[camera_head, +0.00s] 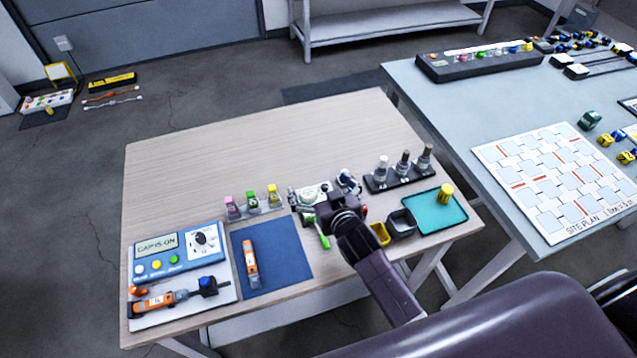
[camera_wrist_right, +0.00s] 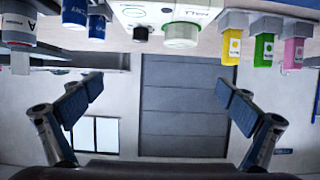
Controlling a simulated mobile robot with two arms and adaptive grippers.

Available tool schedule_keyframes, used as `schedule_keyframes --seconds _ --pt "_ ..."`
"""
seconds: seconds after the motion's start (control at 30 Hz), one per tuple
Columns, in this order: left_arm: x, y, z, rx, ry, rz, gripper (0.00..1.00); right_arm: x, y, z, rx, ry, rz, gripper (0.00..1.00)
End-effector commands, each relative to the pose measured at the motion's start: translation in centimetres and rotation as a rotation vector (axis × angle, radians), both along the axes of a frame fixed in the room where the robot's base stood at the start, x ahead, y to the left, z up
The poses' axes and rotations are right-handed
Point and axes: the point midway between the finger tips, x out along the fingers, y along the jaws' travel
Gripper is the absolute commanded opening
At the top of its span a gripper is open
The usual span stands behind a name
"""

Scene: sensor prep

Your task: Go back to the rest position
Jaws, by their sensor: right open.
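My right gripper (camera_head: 320,191) is over the wooden table, its dark wrist coming in from the lower right. In the right wrist view the gripper (camera_wrist_right: 160,98) has its two blue-padded fingers spread wide, with nothing between them. A pale device (camera_head: 313,192) sits by the gripper in the head view and is partly hidden by it. In the wrist view, which is upside down, the same device (camera_wrist_right: 160,12) shows above the gap between the fingers, apart from them. My left gripper is not in view.
A blue mat (camera_head: 285,252) with an orange tool (camera_head: 251,262) lies left. The table's back (camera_head: 260,140) is clear.

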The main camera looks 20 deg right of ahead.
Motion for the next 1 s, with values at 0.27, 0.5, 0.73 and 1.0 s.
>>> schedule_keyframes --seconds 0.27,0.5,0.73,1.0 --pt "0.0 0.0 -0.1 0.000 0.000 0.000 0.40 0.0 0.0 -0.1 0.000 0.000 0.000 1.00" --pt "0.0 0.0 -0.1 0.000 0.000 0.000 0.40 -2.3 -1.0 -0.8 -0.012 0.074 -0.023 1.00" --pt "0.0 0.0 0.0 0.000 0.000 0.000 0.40 -12.4 -3.4 -2.6 -0.056 0.379 -0.048 1.00" --pt "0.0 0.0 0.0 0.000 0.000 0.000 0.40 -22.3 -3.7 -2.5 -0.087 0.645 0.007 1.00"
